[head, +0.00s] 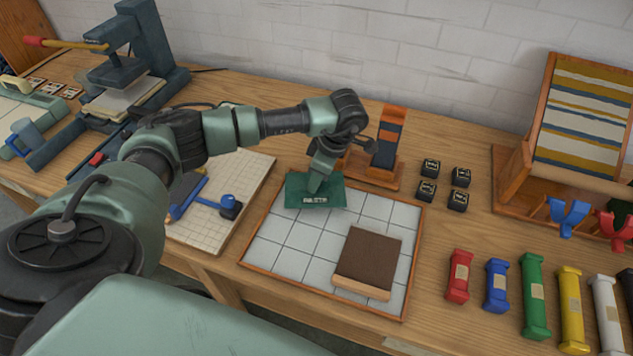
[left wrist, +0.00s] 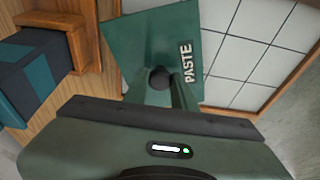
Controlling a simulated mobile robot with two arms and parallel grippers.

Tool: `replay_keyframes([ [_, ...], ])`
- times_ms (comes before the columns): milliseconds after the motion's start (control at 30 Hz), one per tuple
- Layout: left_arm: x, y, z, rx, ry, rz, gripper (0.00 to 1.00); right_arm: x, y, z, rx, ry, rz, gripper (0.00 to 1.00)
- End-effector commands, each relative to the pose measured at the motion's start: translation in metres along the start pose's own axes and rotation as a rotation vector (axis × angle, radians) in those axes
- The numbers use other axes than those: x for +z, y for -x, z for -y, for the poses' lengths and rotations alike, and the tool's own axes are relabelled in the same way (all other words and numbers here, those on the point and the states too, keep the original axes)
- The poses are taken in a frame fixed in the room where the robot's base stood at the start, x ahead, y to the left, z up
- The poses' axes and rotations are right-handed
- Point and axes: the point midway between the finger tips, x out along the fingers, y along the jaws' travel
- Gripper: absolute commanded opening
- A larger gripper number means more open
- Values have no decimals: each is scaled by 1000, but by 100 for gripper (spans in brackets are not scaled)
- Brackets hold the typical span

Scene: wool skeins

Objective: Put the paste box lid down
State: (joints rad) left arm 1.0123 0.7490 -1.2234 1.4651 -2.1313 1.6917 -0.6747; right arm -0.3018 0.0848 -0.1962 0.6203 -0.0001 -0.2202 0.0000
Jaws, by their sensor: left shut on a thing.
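The paste box lid (head: 298,193) is a flat green plate with a "PASTE" label, over the back left corner of a white tiled board (head: 287,250) in the head view. It also shows in the left wrist view (left wrist: 135,45), where a dark round knob stands on it. My left gripper (head: 321,180) is shut on the lid at this knob, and its fingers show in the left wrist view (left wrist: 160,88). I cannot tell whether the lid touches the board. My right gripper is not in view.
A brown square piece with a wooden front strip (head: 370,263) lies on the board's right part. A wooden stand (head: 385,150) is just behind the lid. Small black blocks (head: 431,168) stand to the right. A blue tool (head: 205,205) lies on a cream grid mat at left. The board's front left is clear.

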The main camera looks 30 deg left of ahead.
Motion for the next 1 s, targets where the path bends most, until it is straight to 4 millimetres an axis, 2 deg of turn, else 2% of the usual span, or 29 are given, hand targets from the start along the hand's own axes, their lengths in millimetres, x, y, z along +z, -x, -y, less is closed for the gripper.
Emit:
replay_keyframes([
  [133,5,-19,0,-2,0,-1,0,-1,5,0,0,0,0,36],
  [500,7,-26,0,0,0,0,0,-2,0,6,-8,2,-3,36],
  [533,7,-25,0,0,0,0,32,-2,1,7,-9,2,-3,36],
  [600,7,-24,0,0,0,0,48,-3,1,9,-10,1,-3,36],
  [1000,6,-18,0,1,0,1,48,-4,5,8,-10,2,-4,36],
])
